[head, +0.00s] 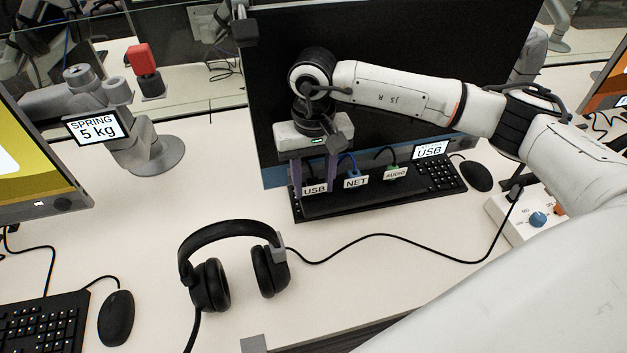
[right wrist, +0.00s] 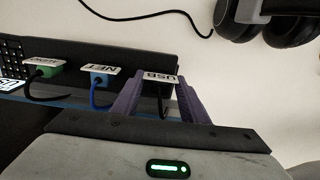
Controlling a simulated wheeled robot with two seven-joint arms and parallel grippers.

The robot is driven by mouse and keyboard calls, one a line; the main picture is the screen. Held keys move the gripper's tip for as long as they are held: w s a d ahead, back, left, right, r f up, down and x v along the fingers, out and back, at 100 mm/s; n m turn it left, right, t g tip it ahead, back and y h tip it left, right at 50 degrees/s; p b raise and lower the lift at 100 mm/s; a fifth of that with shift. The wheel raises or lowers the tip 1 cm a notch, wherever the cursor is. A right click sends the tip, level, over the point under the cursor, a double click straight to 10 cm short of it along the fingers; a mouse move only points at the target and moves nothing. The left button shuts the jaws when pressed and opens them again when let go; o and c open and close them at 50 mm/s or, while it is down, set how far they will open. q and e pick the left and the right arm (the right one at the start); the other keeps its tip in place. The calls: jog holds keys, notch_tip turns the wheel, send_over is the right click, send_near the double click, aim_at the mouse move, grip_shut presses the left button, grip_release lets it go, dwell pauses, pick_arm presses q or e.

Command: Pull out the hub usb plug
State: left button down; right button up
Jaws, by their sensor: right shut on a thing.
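The hub usb plug, with a black cable and a white USB tag (head: 314,190), is at the left end of a row of labelled plugs on a dark bar below the monitor. My right gripper (head: 315,187) reaches down there, with its purple fingers on either side of the plug. In the right wrist view, the USB tag (right wrist: 161,77) and black cable lie between the two fingers (right wrist: 160,100), and the gripper is shut on the plug. The plug's body is mostly hidden, so I cannot tell how deep it sits. My left gripper is out of view.
A blue NET plug (head: 355,182) and a green AUDIO plug (head: 394,174) stand close to the right. Headphones (head: 232,262) with a trailing cable lie in front. The monitor (head: 400,60) rises behind my arm.

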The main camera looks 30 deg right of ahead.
jog(key=shift+r, duration=0.1)
jog(key=shift+r+p, duration=1.4)
jog(key=shift+r, duration=1.65)
